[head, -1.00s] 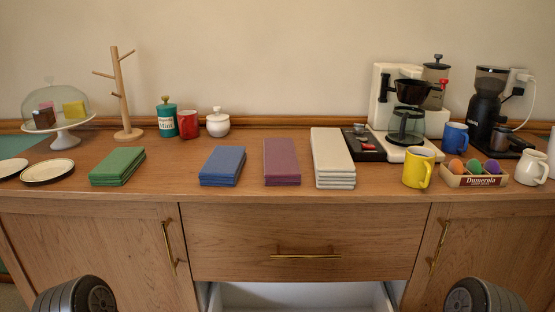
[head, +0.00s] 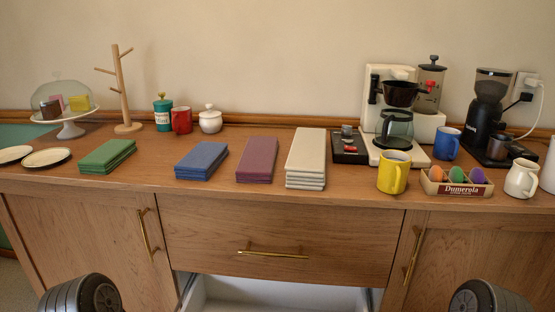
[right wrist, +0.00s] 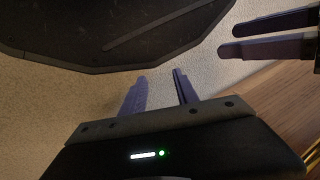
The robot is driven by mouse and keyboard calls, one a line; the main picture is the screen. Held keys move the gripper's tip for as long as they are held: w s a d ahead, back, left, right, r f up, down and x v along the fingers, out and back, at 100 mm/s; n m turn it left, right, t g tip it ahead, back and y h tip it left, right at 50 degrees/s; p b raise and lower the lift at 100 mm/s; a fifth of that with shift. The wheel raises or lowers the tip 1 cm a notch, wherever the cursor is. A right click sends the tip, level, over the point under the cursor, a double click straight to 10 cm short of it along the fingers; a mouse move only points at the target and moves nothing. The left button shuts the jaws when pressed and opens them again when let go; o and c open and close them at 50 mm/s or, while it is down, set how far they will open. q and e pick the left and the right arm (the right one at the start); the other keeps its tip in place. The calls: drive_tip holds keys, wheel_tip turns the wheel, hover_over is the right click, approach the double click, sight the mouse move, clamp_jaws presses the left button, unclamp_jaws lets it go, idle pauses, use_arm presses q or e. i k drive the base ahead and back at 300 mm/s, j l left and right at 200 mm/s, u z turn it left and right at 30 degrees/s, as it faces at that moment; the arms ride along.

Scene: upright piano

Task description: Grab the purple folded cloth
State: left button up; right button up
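The purple folded cloth (head: 257,158) lies flat on the wooden counter in the head view, between the blue folded cloth (head: 202,160) and the white folded cloth stack (head: 306,156). No gripper is near it in that view. My right gripper (right wrist: 158,77) shows in the right wrist view with its two fingers apart and nothing between them. Another pair of fingers, my left gripper (right wrist: 229,40), comes in from the right edge there, also apart and empty. The purple cloth does not show in the right wrist view.
A green folded cloth (head: 107,156) lies further left on the counter (head: 150,180). A yellow mug (head: 392,174) and coffee maker (head: 397,120) stand right of the white stack. Below, a drawer (head: 200,298) stands open. The counter in front of the purple cloth is clear.

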sight(256, 164)
drive_tip(key=l+u, duration=0.25)
drive_tip(key=l, duration=0.7)
drive_tip(key=l+u, duration=0.2)
drive_tip(key=l, duration=0.75)
drive_tip(key=k, duration=0.05)
